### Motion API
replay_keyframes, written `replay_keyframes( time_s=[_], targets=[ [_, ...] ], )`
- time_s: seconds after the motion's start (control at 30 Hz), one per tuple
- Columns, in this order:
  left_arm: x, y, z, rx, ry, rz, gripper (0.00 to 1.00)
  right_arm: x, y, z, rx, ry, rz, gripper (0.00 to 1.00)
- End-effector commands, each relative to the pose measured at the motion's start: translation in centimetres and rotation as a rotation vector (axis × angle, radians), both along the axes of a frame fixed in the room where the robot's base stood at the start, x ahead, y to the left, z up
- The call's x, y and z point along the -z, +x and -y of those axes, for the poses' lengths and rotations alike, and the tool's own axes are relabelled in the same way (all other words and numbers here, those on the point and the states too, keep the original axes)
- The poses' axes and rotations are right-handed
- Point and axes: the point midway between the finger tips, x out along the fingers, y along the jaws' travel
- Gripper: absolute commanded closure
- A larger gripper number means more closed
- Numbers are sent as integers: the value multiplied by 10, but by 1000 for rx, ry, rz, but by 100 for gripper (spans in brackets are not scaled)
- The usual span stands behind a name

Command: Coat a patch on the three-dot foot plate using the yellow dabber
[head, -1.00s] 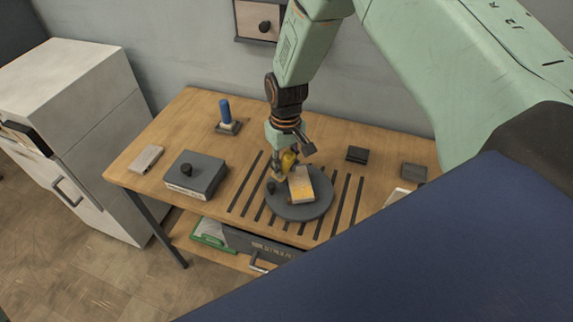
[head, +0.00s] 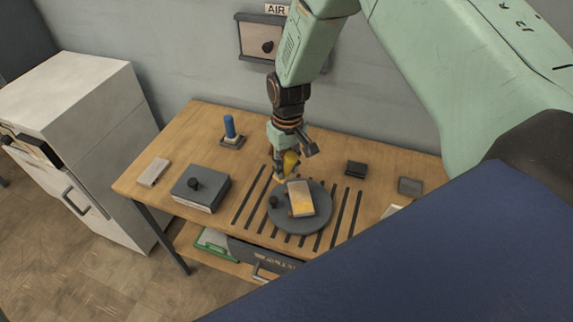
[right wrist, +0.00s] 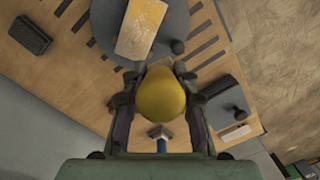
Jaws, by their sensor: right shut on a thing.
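My right gripper (head: 291,160) is shut on the yellow dabber (head: 290,164). In the right wrist view the dabber's rounded yellow body (right wrist: 160,95) sits between the two fingers. The dabber is at the back edge of the round grey turntable (head: 316,222), just behind the foot plate (head: 301,198), and looks clear of it. The foot plate is a small pale slab lying on the turntable, with a yellow-orange area on its face. It also shows in the right wrist view (right wrist: 140,28), with pale streaks over the yellow. I cannot make out its dots. My left gripper is not in view.
A dark knob (head: 273,202) stands at the turntable's left. A grey box with a knob (head: 201,188), a pale block (head: 153,172) and a blue-handled tool on a stand (head: 229,128) are to the left. Dark blocks (head: 356,168) lie right. Dark slots run across the bench.

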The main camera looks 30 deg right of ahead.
Motion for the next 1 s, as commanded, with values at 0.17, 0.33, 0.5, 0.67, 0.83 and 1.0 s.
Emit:
replay_keyframes(
  time_s=[0.17, 0.33, 0.5, 0.67, 0.83, 1.0],
  targets=[
    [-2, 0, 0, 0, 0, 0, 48, -3, 0, 0, 0, 0, 0, 100],
    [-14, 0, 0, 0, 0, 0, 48, -17, 0, 0, 0, 0, 1, 100],
    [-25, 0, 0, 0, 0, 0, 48, -30, 0, 0, 0, 0, 1, 100],
    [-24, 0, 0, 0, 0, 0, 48, -30, 0, 0, 0, 0, 0, 100],
    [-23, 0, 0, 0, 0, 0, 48, -29, 0, 0, 0, 0, 0, 100],
    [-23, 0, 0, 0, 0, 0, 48, -29, 0, 0, 0, 0, 0, 100]
  ],
)
